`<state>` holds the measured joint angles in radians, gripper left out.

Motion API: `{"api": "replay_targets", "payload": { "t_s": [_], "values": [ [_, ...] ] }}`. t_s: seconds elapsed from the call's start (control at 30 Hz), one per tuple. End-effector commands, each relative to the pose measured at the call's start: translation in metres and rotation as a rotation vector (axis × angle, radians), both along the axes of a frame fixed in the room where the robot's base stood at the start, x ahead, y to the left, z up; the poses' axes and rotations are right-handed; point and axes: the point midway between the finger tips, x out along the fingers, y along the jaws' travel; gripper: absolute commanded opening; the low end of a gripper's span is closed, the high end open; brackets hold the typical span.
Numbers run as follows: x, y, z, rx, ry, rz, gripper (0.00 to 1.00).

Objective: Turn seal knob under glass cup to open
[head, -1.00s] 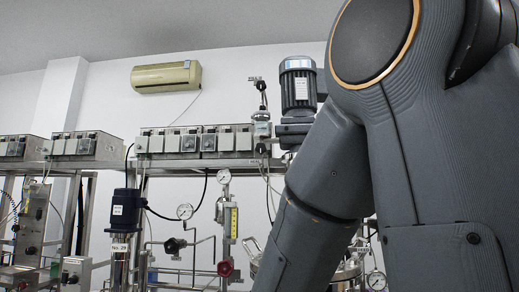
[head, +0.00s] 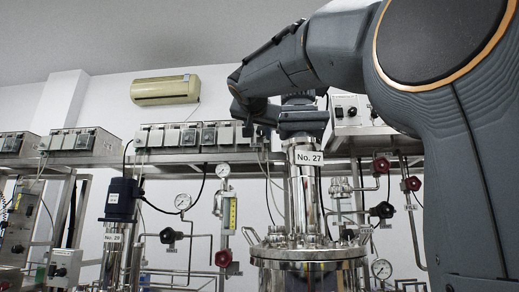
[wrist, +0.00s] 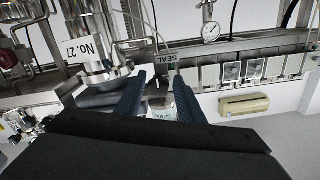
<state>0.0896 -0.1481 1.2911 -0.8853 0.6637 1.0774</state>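My gripper (wrist: 160,100) is open in the wrist view, its two dark fingers apart on either side of a small clear glass cup (wrist: 161,108). The wrist view is upside down, so the cup's underside faces the picture's top. A SEAL label (wrist: 166,59) shows just above the fingertips there. The seal knob cannot be made out clearly; it is small and dark near the label and partly hidden. Whether a finger touches anything cannot be told. In the head view my arm's end covers the cup and knob.
The No. 27 vessel (head: 303,200) stands close beside my gripper, with its label also in the wrist view (wrist: 83,50). A row of control boxes (head: 185,136) runs along the shelf. Pipes, red handles (head: 223,258) and gauges (head: 382,268) crowd the area below.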

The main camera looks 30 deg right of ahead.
Motion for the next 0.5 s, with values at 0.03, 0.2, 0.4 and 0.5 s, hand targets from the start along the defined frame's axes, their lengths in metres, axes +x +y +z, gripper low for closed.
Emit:
{"api": "replay_targets", "payload": {
  "t_s": [0.03,0.2,0.4,0.5],
  "values": [
    [-0.003,-0.001,0.007,0.0,-0.018,-0.004,0.35],
    [0.002,-0.008,0.016,0.0,-0.036,-0.01,0.35],
    [0.028,-0.025,0.016,0.0,-0.033,-0.01,0.35],
    [0.04,-0.034,0.016,0.001,-0.034,-0.009,0.35]
  ]
}}
